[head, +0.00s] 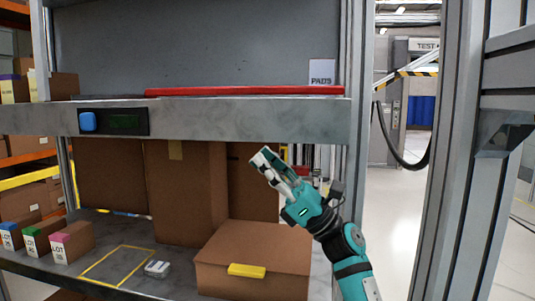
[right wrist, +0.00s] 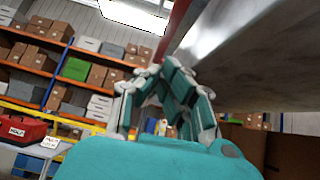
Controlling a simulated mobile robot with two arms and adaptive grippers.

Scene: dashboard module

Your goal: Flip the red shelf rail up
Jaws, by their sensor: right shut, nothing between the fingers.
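The red shelf rail (head: 245,91) lies low and flat along the front top edge of the upper grey shelf (head: 250,118). In the right wrist view a red strip (right wrist: 181,18), likely the rail, runs along the shelf's edge above the fingers. My right gripper (head: 264,157) is below the shelf front and apart from the rail, pointing up and to the left. Its fingers (right wrist: 165,72) are shut with nothing between them. My left gripper is not in view.
A panel with a blue button (head: 88,122) sits at the shelf's left front. A white PADS box (head: 321,72) stands behind the rail's right end. Cardboard boxes (head: 185,190) fill the lower shelf. A carton with a yellow handle (head: 246,271) stands below my gripper. A metal post (head: 357,90) bounds the right.

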